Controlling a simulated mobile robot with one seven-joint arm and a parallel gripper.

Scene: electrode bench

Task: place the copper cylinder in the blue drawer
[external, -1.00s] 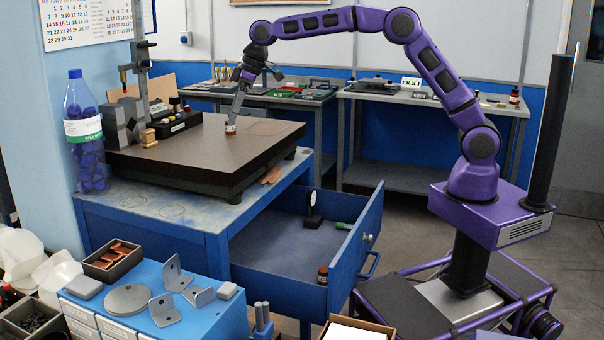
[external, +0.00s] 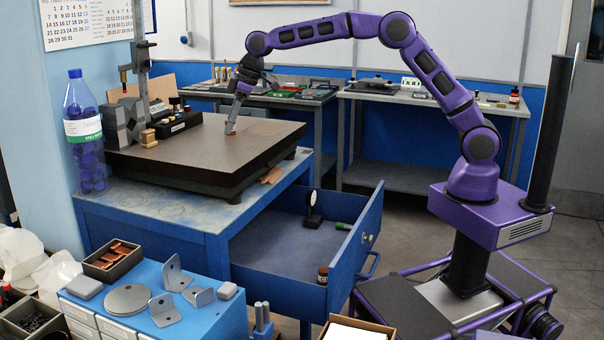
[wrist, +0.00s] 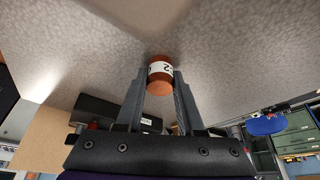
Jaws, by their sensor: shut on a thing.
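The copper cylinder (external: 230,128) is small, with a white marked band. It is at the dark surface plate (external: 190,158) on the blue bench. My gripper (external: 232,122) points down at it, and in the wrist view my gripper (wrist: 160,88) has its two fingers on either side of the cylinder (wrist: 160,82), shut on it. I cannot tell whether its base touches the plate. The blue drawer (external: 287,279) is pulled out from the bench, below and right of the plate, open at the top.
A gauge stand (external: 140,75) and black block (external: 173,124) stand at the plate's left.

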